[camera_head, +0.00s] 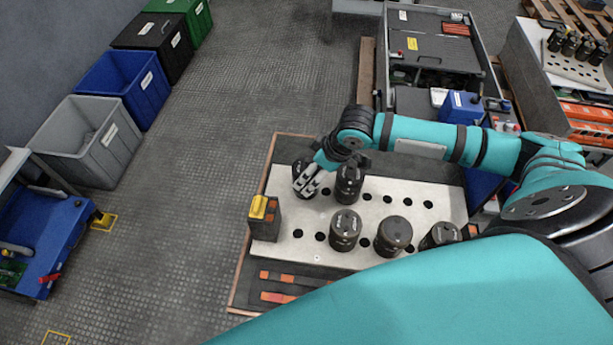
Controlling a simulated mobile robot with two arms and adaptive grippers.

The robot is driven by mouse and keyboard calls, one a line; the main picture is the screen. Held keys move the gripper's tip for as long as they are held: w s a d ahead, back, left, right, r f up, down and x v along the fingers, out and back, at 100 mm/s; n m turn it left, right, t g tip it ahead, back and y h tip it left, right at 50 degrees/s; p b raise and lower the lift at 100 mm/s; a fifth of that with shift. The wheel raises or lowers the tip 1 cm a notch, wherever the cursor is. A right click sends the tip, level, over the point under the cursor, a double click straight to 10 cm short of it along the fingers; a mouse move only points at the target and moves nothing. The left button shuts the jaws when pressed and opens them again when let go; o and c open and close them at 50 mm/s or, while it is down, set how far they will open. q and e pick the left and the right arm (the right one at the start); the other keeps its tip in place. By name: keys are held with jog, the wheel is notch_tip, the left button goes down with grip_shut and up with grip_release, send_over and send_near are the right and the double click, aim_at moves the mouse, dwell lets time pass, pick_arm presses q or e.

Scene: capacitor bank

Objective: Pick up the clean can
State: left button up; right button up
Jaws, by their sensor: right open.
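Several dark cylindrical cans stand upright on a pale plate (432,190) with holes. One can (300,166) is partly hidden behind my right gripper (305,188), whose fingers point down at its front. I cannot tell whether the fingers touch it. A second can (349,186) stands just right of the gripper. In the front row are a can (345,230), a wider can (393,236) and a can (440,236) partly covered by my arm. I cannot tell which can is the clean one. My right gripper is open. My left gripper is out of view.
A dark box with a yellow top (259,208) stands at the plate's left edge. Orange-marked strips (278,276) lie in front. Grey (85,150), blue (124,88), black and green bins line the left wall. A grey cabinet (432,50) stands behind. Open floor lies left.

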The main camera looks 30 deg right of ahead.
jog(key=shift+a+p+x, duration=0.15)
jog(key=shift+p+x, duration=0.05)
jog(key=shift+x, duration=1.3)
jog(key=shift+a+p+x, duration=0.15)
jog(key=shift+x, duration=1.3)
jog(key=shift+s+r, duration=0.1)
jog(key=c, duration=1.7)
